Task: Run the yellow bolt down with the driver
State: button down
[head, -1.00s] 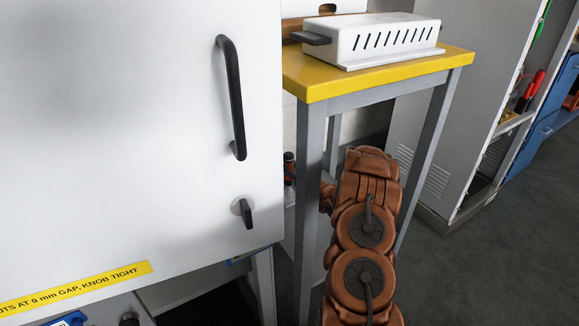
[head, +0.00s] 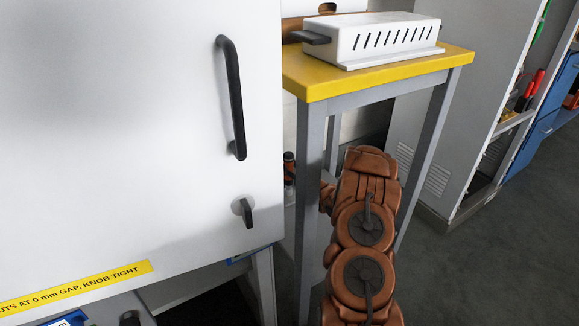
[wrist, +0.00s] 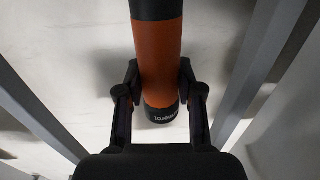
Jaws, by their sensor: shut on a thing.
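In the wrist view my gripper (wrist: 160,95) is shut on an orange and black cylinder, which looks like the driver (wrist: 159,55). One finger presses on each side of its orange body. Its near end is a black cap with small lettering, and its far end runs out of the top of the picture. In the head view a small dark and orange piece, likely the driver (head: 289,160), shows between the white cabinet and the table leg. The leg hides my gripper there. The yellow bolt is not visible in either view.
A white cabinet door (head: 120,120) with a black handle (head: 232,95) and knob (head: 243,212) fills the left. A yellow-topped table (head: 400,72) carries a white slotted box (head: 370,40). Its grey legs stand close to my arm. Open shelving (head: 520,120) stands at the right; floor there is clear.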

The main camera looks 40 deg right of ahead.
aim_at(292, 159)
jog(key=shift+f+p, duration=0.35)
jog(key=shift+f, duration=0.35)
dwell(2.0)
jog(key=shift+r, duration=0.1)
jog(key=shift+r+p, duration=1.15)
jog(key=shift+r, duration=1.25)
